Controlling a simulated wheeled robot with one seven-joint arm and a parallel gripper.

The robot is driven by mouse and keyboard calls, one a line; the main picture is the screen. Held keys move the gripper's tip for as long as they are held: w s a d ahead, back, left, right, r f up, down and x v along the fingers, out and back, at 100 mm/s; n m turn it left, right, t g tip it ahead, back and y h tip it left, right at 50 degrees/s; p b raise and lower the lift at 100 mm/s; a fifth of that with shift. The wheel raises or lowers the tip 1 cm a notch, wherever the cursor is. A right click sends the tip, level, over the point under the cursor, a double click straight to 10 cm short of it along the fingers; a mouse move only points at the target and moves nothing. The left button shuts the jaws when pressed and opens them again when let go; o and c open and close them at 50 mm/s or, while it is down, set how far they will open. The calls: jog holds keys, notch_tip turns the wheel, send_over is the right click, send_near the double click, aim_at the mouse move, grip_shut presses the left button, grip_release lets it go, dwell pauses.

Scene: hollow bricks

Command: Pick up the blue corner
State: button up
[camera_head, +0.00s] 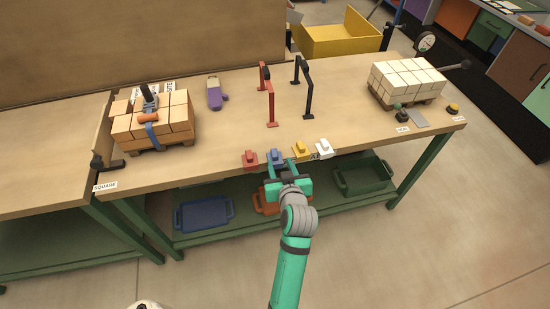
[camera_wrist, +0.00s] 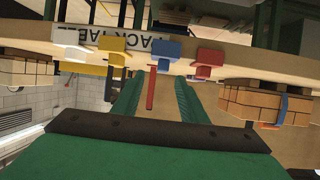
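The blue corner (camera_head: 276,157) is a small blue block with a raised knob at the front edge of the wooden table. It stands between a red corner (camera_head: 250,159) and a yellow corner (camera_head: 300,151). My teal gripper (camera_head: 281,166) is at the table's front edge, right by the blue corner. In the wrist view the blue corner (camera_wrist: 164,49) appears just past the tips of my gripper (camera_wrist: 158,84), roughly centred between the two fingers. The fingers are apart with nothing held between them. I cannot tell whether they touch the blue corner.
A white corner (camera_head: 323,149) stands right of the yellow one. Behind are a red frame (camera_head: 270,95) and a black frame (camera_head: 308,88). Brick stacks stand left (camera_head: 125,125) and right (camera_head: 408,80). Trays, one blue (camera_head: 203,214), lie on the shelf below.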

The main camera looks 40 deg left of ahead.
aim_at(276, 157)
jog(key=shift+s+x, duration=0.2)
jog(key=shift+x, duration=2.7)
jog(key=shift+a+f, duration=0.1)
jog(key=shift+f, duration=0.05)
grip_shut()
